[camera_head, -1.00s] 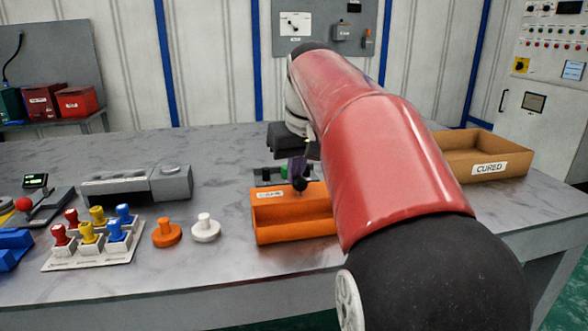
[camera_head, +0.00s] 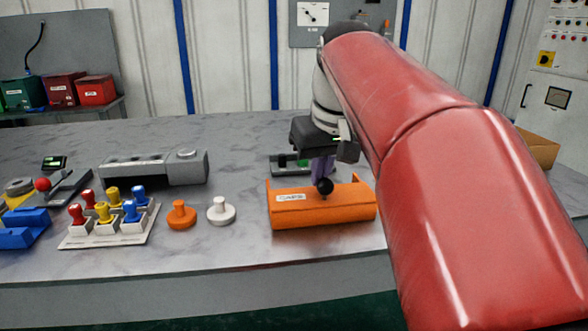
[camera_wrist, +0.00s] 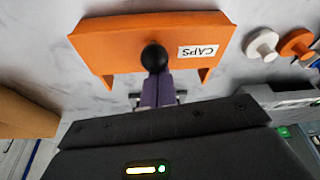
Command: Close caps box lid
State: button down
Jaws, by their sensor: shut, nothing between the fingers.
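The orange caps box (camera_head: 322,217) stands on the table, right of centre in the head view. Its orange lid panel (camera_head: 345,195), with a white CAPS label, lies over the box's top. In the wrist view the lid (camera_wrist: 120,45) shows the label, and two side walls stick out past its lower edge. Whether the lid sits fully flush I cannot tell. My gripper (camera_head: 324,178) is shut and empty, pointing down at the lid's middle. A black ball (camera_wrist: 154,57) is right at its purple fingertips, apparently touching the lid.
An orange knob piece (camera_head: 181,214) and a white one (camera_head: 221,210) stand left of the box. A white rack (camera_head: 105,232) holds several coloured pegs. A grey device (camera_head: 155,168) lies behind. A brown bin (camera_head: 540,150) is partly hidden by my arm.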

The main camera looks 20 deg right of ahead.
jog(key=w, duration=0.2)
jog(key=w+p, duration=0.1)
jog(key=shift+w+d+f, duration=0.1)
jog(key=shift+f, duration=0.2)
jog(key=shift+w+r, duration=0.3)
jog(key=shift+r, duration=0.4)
jog(key=p+v, duration=0.1)
jog(key=v, duration=0.7)
jog(key=shift+s+r+p, duration=0.2)
jog(key=shift+s+p, duration=0.05)
jog(key=shift+p, duration=0.05)
jog(key=shift+d, duration=0.1)
